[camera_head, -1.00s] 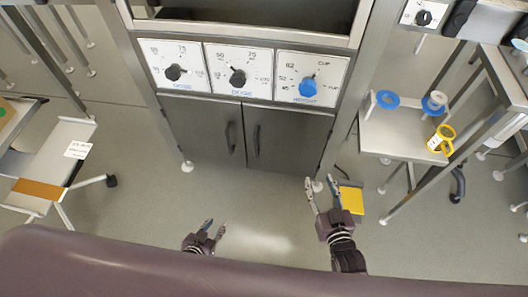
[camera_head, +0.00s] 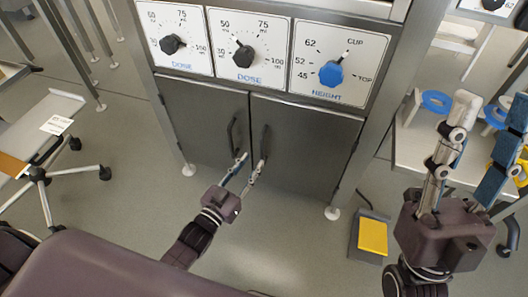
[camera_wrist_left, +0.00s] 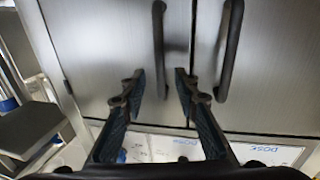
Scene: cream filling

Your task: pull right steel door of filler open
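The right steel door (camera_head: 305,140) of the filler is shut, beside the shut left door (camera_head: 205,115). Its dark upright bar handle (camera_head: 265,142) is near the seam between the doors. My left gripper (camera_head: 251,161) is open, its fingertips close to the lower end of this handle. In the left wrist view, which is upside down, the right door's handle (camera_wrist_left: 159,40) lines up between the open fingers (camera_wrist_left: 158,77); contact cannot be told. The left door's handle (camera_wrist_left: 231,45) is outside them. My right gripper (camera_head: 490,103) is open and empty at the right.
Above the doors is a panel with two dose dials (camera_head: 243,52) and a blue height dial (camera_head: 331,73). A yellow pedal (camera_head: 373,237) is on the floor right of the filler. Floor before the doors is clear.

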